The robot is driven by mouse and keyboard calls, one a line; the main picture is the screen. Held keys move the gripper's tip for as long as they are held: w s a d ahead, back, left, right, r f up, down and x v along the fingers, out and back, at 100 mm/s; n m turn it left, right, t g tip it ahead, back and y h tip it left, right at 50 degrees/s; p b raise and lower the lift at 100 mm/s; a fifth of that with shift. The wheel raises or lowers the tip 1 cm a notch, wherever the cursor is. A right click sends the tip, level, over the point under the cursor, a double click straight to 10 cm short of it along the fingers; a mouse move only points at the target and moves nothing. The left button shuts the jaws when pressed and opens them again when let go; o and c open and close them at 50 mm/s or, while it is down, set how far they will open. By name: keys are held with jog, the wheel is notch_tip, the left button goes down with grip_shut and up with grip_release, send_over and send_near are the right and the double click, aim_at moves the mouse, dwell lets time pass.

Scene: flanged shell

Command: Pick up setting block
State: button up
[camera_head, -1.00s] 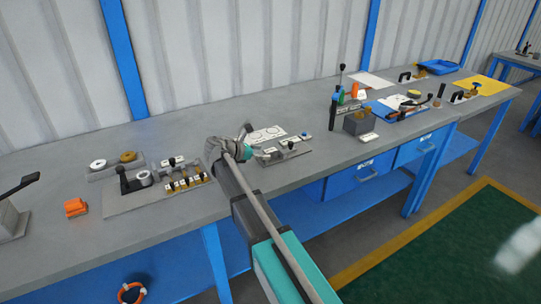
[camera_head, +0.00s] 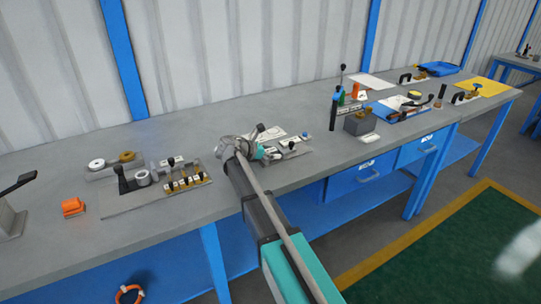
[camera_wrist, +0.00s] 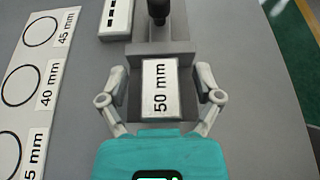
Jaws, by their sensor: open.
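A block with a white top marked "50 mm" (camera_wrist: 160,90), which looks like the setting block, lies in the middle of the wrist view on a grey fixture (camera_wrist: 150,48). My gripper (camera_wrist: 161,82) is open, with one finger to the left of the block and one to the right. A gap shows on each side, so the fingers look apart from it. Their height relative to the block is hard to tell. In the head view my gripper (camera_head: 262,146) is over the small fixture on the bench, and my arm hides part of that spot.
A white card with circles marked 40 mm and 45 mm (camera_wrist: 40,75) lies to the left in the wrist view. A black-knobbed handle (camera_wrist: 157,12) stands just beyond the block. The grey bench (camera_head: 215,115) has another fixture plate (camera_head: 135,204) to the left.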

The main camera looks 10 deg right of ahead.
aim_at(273, 149)
grip_shut()
dwell(0.4)
jog(key=shift+r, duration=0.2)
notch_tip(273, 149, up, 3)
jog(key=p, duration=0.3)
jog(key=s+a+r+p, duration=0.1)
jog(key=s+r+p, duration=0.8)
jog(key=s, duration=0.5)
jog(key=shift+a+r+p, duration=0.25)
jog(key=shift+r+p, duration=0.05)
jog(key=shift+p, duration=0.25)
